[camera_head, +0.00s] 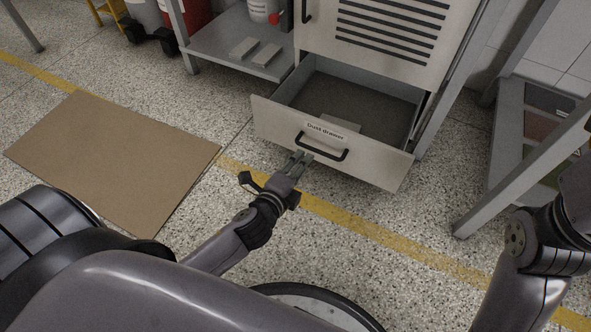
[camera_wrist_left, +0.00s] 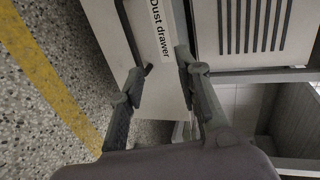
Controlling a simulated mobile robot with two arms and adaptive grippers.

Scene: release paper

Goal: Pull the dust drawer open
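The dust drawer (camera_head: 275,119) stands pulled out at the bottom of a light grey cabinet, with its inside visible. Its front carries a "Dust drawer" label (camera_head: 325,131) and a black bar handle (camera_head: 322,147). My left gripper (camera_head: 274,168) is at the drawer front, by the left end of the handle. Its fingers are spread with nothing between the tips. In the left wrist view the fingers (camera_wrist_left: 165,68) are apart, and the handle (camera_wrist_left: 128,35) ends close to one fingertip. Whether they touch is unclear. My right gripper is out of view.
A flat brown sheet (camera_head: 115,160) lies on the speckled floor at the left. A grey shelf (camera_head: 235,40) stands left of the cabinet (camera_head: 390,12). A metal rack (camera_head: 500,180) stands at the right. A pale flat piece (camera_head: 340,122) lies inside the drawer.

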